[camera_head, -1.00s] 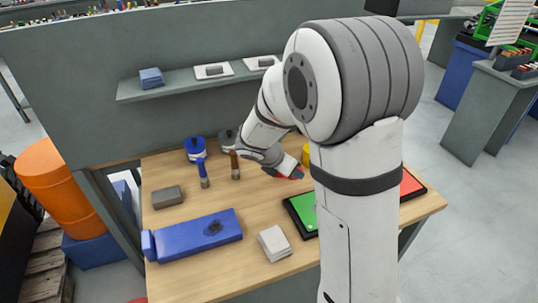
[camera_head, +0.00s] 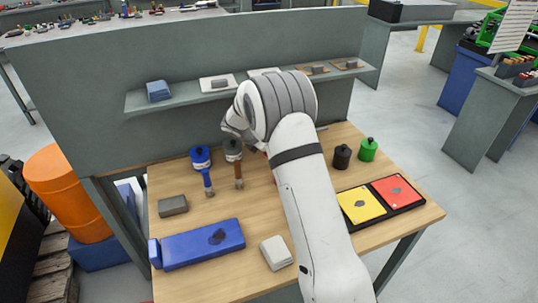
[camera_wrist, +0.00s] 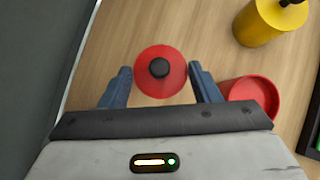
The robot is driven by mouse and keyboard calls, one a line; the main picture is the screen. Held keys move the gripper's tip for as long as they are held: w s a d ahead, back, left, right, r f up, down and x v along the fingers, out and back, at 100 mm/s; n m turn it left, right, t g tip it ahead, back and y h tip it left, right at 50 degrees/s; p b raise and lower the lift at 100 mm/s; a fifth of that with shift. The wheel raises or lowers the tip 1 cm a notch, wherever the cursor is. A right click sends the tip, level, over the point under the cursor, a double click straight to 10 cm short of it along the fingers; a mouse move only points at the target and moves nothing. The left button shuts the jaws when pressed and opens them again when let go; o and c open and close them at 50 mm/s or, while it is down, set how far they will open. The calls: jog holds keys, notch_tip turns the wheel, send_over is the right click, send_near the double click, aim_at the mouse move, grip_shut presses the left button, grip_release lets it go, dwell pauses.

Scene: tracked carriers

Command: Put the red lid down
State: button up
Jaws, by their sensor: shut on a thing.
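The red lid (camera_wrist: 146,83), round with a black knob, sits between the two dark blue fingers of my gripper (camera_wrist: 160,70) in the wrist view. My gripper is shut on it. Whether the lid touches the wooden table below cannot be told. An open red pot (camera_wrist: 262,92) stands just right of the right finger, with the lid apart from it. In the head view my arm hides nearly all of the gripper and lid; only a small bit of red shows beside the arm.
A yellow pot (camera_wrist: 266,24) with a black knob stands at the wrist view's upper right. Black (camera_head: 342,158) and green (camera_head: 368,150) pots, a tray with yellow and red plates (camera_head: 395,191), brushes (camera_head: 208,181) and a blue box (camera_head: 200,244) share the table. A grey wall (camera_head: 70,100) rises behind.

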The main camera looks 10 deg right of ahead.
notch_tip(320, 180, down, 4)
jog(key=shift+r, duration=0.1)
jog(key=shift+w+p, duration=0.15)
jog(key=shift+p, duration=0.2)
jog(key=shift+f, duration=0.25)
jog(key=shift+f, duration=0.2)
jog(key=o, duration=1)
jog(key=shift+r, duration=0.1)
jog(key=shift+o, duration=0.2)
